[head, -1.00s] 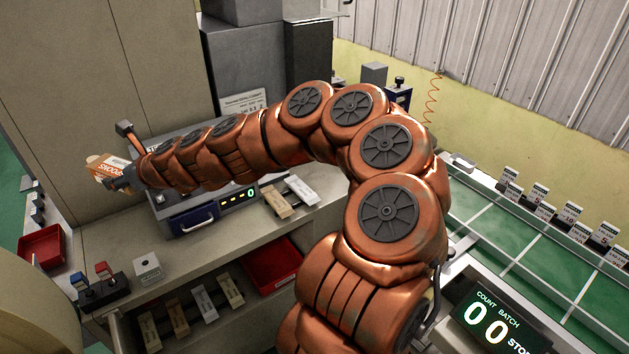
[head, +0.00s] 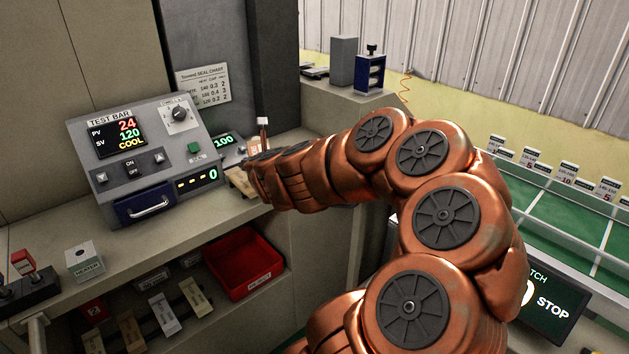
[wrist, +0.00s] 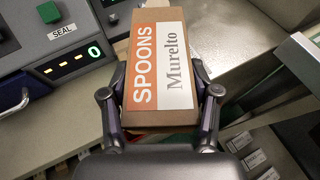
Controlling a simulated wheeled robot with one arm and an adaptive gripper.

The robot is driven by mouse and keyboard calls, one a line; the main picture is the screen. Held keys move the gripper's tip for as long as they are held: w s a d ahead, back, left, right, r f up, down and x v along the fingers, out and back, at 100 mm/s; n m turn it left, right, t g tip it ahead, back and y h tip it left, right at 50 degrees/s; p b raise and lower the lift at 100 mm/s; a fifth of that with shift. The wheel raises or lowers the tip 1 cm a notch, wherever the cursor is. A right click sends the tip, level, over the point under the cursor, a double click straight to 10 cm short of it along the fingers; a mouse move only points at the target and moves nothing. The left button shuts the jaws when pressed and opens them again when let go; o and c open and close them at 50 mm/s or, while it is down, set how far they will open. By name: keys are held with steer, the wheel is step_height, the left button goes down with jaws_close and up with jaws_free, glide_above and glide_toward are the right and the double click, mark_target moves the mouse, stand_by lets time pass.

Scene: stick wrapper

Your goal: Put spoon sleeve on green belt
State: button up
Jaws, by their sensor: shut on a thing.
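The spoon sleeve (wrist: 160,62) is a brown box with an orange and white label reading SPOONS Murelto. It fills the middle of the wrist view, between the fingers of my gripper (wrist: 158,100), which is shut on it. In the head view my arm's far end reaches beside the test bar machine, and it mostly hides the gripper and sleeve. The green belt (head: 553,213) runs along the right side of the head view, well apart from the gripper, with my arm partly in front.
The test bar machine (head: 145,160) stands on the bench at left, close to my arm's end. A red bin (head: 240,265) and several packets sit on the shelf below. Several small cards line the belt's far edge. A counter display (head: 545,300) stands at the near right.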

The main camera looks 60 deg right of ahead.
steer(key=s+d+f+m+g+h+b, duration=0.3)
steer(key=s+d+f, duration=0.3)
steer(key=s+d, duration=0.2)
steer(key=shift+s+d+m+g, duration=0.2)
steer(key=shift+s+m+g, duration=0.2)
steer(key=shift+s, duration=0.85)
steer(key=w+d+p, duration=0.1)
steer(key=p, duration=0.1)
steer(key=w+d+p, duration=0.1)
steer(key=p, duration=0.1)
steer(key=shift+d+f, duration=0.15)
steer(key=shift+f, duration=0.1)
steer(key=w+d+p, duration=0.2)
steer(key=d, duration=0.1)
steer(key=w+d+f+p, duration=0.1)
steer(key=w+d+p, duration=0.1)
steer(key=d, duration=0.1)
steer(key=w+d+p, duration=0.2)
steer(key=d, duration=0.1)
steer(key=shift+w+d+f, duration=0.25)
steer(key=shift+w+d, duration=0.05)
steer(key=shift+w+d+f, duration=0.1)
steer(key=shift+d+f, duration=0.05)
steer(key=shift+f+p, duration=0.5)
steer(key=shift+f, duration=1.1)
steer(key=shift+f, duration=0.15)
